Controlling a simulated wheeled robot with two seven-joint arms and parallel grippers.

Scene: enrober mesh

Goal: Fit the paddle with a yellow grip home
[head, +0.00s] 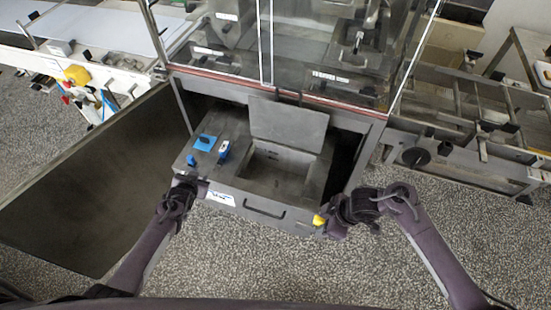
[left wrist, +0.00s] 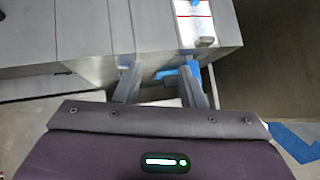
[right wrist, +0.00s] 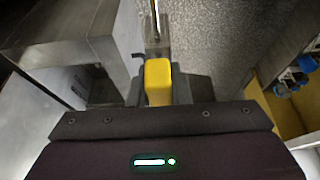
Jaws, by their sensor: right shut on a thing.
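My right gripper (head: 328,224) is shut on the yellow grip (head: 319,220) of the paddle, just off the front right corner of the pulled-out metal tank unit (head: 264,208). In the right wrist view the yellow grip (right wrist: 158,82) sits between the fingers, with a thin metal shaft (right wrist: 154,20) running away beyond it. The paddle's far end is not clear. The tank has a square opening (head: 272,178) with its lid (head: 288,124) raised behind it. My left gripper (head: 190,180) is at the unit's left front corner. In the left wrist view its fingers (left wrist: 160,85) are apart, with nothing clearly held.
The unit's left top carries a blue square with a dark knob (head: 204,143) and a blue-and-white piece (head: 223,152). A large dark panel (head: 80,185) stands open at left. Clear machine guards (head: 320,50) rise behind. Speckled floor in front is free.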

